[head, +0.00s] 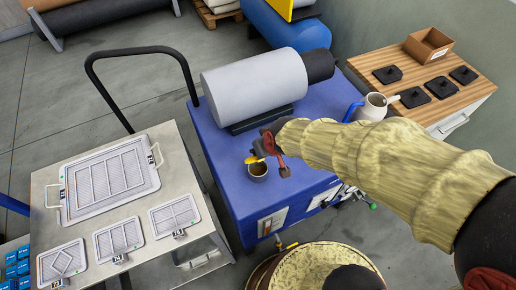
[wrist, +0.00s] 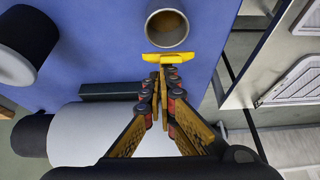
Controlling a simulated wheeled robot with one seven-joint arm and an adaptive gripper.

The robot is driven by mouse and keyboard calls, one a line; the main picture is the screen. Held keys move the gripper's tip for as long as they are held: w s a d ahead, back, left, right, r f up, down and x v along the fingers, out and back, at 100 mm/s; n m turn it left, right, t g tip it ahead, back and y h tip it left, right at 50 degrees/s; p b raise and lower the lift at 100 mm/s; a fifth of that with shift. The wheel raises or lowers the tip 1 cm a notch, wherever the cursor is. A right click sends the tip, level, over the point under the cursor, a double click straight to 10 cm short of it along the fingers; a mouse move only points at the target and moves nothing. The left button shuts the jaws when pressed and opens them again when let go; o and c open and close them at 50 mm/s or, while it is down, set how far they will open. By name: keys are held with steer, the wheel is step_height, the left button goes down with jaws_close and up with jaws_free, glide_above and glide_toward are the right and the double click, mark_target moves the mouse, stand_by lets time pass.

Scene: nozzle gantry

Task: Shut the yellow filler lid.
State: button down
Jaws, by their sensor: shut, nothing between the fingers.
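The yellow filler lid (head: 255,159) stands open at the rim of a small round grey filler neck (head: 259,174) on the blue machine top. In the wrist view the yellow lid (wrist: 168,58) is tilted up beside the open filler neck (wrist: 168,27), whose inside shows brownish. My gripper (head: 270,140) is shut and empty, on the lid's side away from the opening. In the wrist view its fingertips (wrist: 163,72) are right at the lid's edge; I cannot tell whether they touch it.
A large grey cylinder (head: 255,85) lies on the blue machine (head: 225,160) close behind my gripper. A cream jug (head: 374,107) stands to the right. A metal cart (head: 150,225) with framed panels stands at left. The blue top in front of the filler is clear.

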steer(key=shift+s+d+f+t+y+b, duration=0.2)
steer(key=shift+s+d+f+t+b, duration=0.25)
steer(key=shift+s+f+b, duration=1.15)
steer(key=shift+s+d+f+t+y+b, duration=0.2)
steer(key=shift+s+d+f+t+b, duration=0.25)
steer(key=shift+b, duration=2.15)
steer(key=shift+s+d+f+t+y+b, duration=0.4)
steer(key=shift+s+f+b, duration=0.6)
steer(key=shift+b, duration=1.1)
steer(key=shift+d+f+h, duration=0.15)
steer(key=shift+f+h, duration=0.15)
